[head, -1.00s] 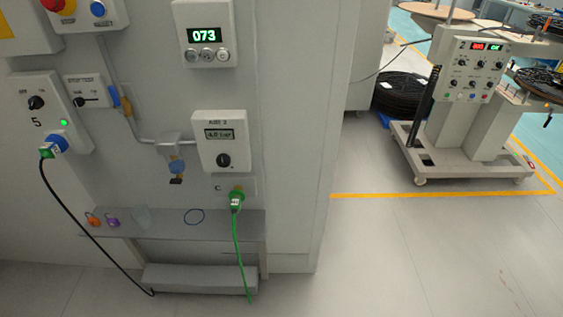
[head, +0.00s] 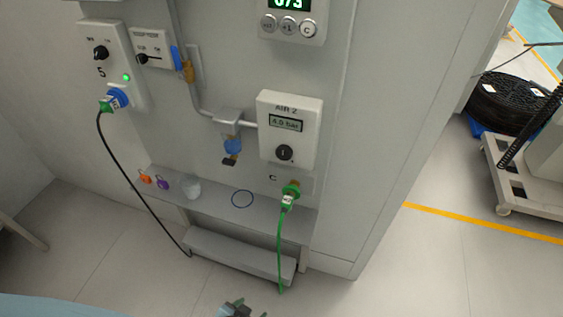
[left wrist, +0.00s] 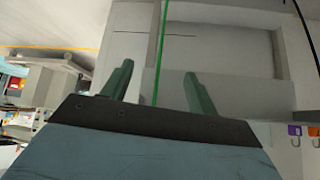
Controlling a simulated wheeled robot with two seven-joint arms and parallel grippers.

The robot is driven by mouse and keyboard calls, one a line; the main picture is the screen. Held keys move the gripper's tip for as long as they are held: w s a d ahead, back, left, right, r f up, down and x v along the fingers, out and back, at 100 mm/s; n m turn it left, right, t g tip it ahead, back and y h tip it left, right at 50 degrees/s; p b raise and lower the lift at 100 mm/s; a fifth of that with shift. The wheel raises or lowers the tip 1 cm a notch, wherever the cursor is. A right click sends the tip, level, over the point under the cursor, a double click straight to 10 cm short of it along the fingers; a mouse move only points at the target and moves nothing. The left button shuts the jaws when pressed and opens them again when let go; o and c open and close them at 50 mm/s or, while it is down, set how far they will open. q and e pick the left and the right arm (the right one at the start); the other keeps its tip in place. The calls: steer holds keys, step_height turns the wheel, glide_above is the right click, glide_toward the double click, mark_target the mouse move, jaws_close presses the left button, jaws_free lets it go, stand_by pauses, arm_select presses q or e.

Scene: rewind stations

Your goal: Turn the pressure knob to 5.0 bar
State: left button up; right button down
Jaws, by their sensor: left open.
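The pressure knob (head: 284,152) is a small black round dial on the white AIR 2 box (head: 291,130). The box's display (head: 286,124) reads four-point-something bar; the last digit is too small to be sure of. My left gripper (head: 238,309) shows at the bottom edge of the head view, well below the box and not touching the knob. In the left wrist view its two green fingers (left wrist: 156,78) are apart with nothing held between them. The knob cannot be made out in the left wrist view. My right gripper is not in view.
A green hose (head: 280,245) hangs from the socket below the box and shows between the fingers in the left wrist view (left wrist: 161,50). A shelf (head: 215,207) holds padlocks, a cup and a blue ring. A blue valve (head: 232,146) sits left of the box.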

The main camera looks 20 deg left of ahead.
arm_select(q)
steer(key=w+d+r+t+b, duration=0.15)
steer(key=w+r+t, duration=0.25)
steer(key=w+r, duration=0.6)
steer(key=n+t+b, duration=0.1)
steer(key=t+b, duration=0.1)
steer(key=t, duration=0.4)
glide_toward(283, 155)
steer(key=shift+y, duration=0.4)
steer(key=w, duration=0.7)
steer(key=shift+d+f, duration=0.15)
steer(key=shift+d, duration=0.2)
steer(key=shift+w, duration=0.6)
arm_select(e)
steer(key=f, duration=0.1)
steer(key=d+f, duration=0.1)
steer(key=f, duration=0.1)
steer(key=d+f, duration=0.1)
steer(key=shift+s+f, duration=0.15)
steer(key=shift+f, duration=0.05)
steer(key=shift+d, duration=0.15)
arm_select(q)
steer(key=c, duration=1)
